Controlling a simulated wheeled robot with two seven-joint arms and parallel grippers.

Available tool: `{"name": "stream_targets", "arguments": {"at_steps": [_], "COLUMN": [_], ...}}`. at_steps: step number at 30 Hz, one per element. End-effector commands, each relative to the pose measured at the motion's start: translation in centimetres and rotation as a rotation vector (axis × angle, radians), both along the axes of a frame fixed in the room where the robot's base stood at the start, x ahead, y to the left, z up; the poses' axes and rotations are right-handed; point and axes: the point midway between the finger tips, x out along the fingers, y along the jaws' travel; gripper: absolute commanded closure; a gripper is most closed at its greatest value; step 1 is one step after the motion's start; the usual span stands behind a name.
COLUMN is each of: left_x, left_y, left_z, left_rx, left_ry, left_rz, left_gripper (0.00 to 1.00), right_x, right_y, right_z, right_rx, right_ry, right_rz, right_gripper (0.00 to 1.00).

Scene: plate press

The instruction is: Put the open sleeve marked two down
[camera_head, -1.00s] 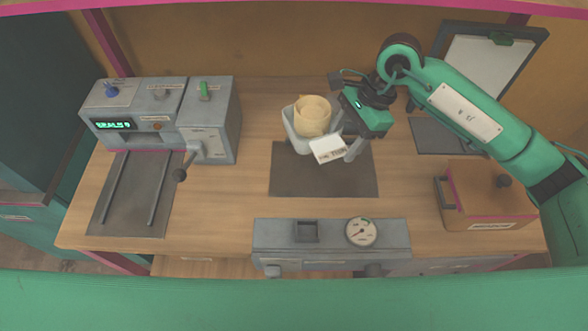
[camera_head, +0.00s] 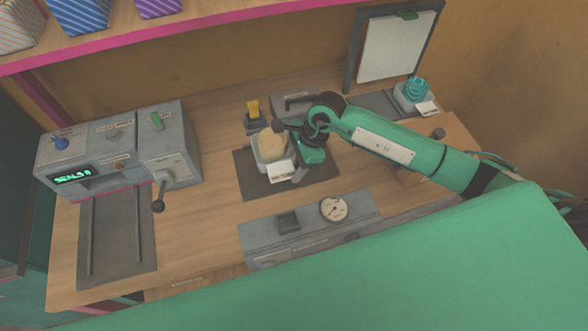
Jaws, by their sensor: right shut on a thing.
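The open sleeve (camera_head: 258,163) is a light grey open-topped holder with something cream-coloured (camera_head: 271,144) inside and a white label at its front. The label is too small to read now. My right gripper (camera_head: 288,155) is shut on the sleeve from its right side. The sleeve is at the dark mat (camera_head: 325,182) in the middle of the table; I cannot tell whether it touches the mat. My left gripper is not in view.
A grey sealing machine (camera_head: 118,150) with a lever stands at left. A grey unit with a dial (camera_head: 333,208) is at the front. A similar holder with teal contents (camera_head: 412,95) sits at back right. A yellow-and-black item (camera_head: 253,112) stands behind the mat.

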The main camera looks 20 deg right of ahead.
Motion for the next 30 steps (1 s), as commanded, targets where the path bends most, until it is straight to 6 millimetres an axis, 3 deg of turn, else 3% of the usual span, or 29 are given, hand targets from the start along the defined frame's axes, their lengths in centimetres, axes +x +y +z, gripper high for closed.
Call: {"name": "stream_targets", "arguments": {"at_steps": [15, 26, 27, 30], "left_x": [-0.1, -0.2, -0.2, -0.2], "left_y": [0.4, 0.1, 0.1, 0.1], "left_z": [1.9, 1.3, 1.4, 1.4], "left_rx": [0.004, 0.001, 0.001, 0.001], "left_ry": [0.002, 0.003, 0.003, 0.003], "left_rz": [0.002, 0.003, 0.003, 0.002], "left_gripper": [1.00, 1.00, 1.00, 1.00], "right_x": [0.0, 0.1, 0.1, 0.1], "right_y": [0.0, 0.0, 0.0, 0.0], "right_z": [-5.3, -6.0, -6.0, -5.9], "right_rx": [0.001, 0.001, 0.000, 0.000], "right_ry": [0.001, -0.002, -0.001, -0.001], "right_rz": [-0.001, 0.000, 0.001, 0.001], "right_gripper": [0.69, 0.69, 0.42, 0.24]}}
